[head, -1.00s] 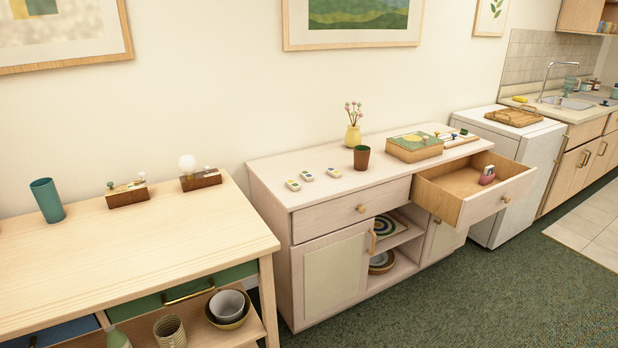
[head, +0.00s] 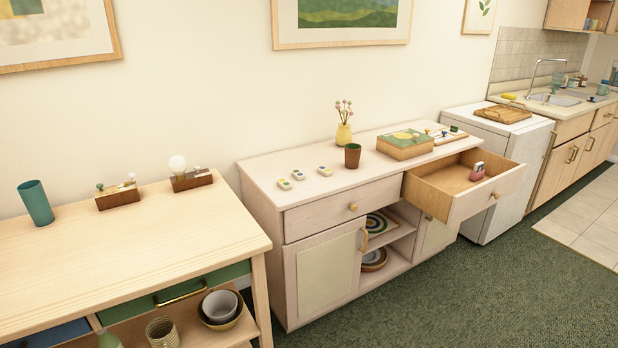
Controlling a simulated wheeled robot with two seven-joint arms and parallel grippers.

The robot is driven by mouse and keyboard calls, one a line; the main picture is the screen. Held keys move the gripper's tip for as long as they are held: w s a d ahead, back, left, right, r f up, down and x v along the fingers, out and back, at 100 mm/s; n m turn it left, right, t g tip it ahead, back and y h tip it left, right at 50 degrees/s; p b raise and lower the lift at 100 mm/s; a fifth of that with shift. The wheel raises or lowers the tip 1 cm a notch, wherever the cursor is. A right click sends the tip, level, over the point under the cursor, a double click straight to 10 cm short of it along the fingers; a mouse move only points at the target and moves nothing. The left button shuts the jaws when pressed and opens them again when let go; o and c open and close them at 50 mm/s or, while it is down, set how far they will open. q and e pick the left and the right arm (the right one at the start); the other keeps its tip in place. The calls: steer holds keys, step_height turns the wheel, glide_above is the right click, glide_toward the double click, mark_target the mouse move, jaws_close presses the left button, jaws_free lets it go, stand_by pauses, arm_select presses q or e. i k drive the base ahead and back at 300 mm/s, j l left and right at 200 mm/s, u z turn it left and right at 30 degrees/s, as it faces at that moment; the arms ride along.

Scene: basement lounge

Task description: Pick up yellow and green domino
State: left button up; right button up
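Several small white dominoes lie on the left part of the pale cabinet top (head: 262,172). The nearest domino (head: 284,184) and the middle domino (head: 298,175) lie close together, and another domino (head: 325,171) lies to the right. They carry small coloured marks, some yellowish or greenish, but they are too small for me to tell which one is yellow and green. Neither of my grippers is in view.
A brown cup (head: 352,156), a yellow vase (head: 344,133) and a game box (head: 404,145) stand right of the dominoes. An open drawer (head: 448,198) sticks out at the cabinet's right. A wooden table (head: 150,245) stands at left. Green carpet (head: 430,300) in front is clear.

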mark_target(285, 184)
steer(key=i+z, duration=0.2)
steer(key=i, duration=0.35)
steer(key=i+z, duration=0.2)
steer(key=i, duration=0.3)
steer(key=i+j+z, duration=0.2)
steer(key=i, duration=0.3)
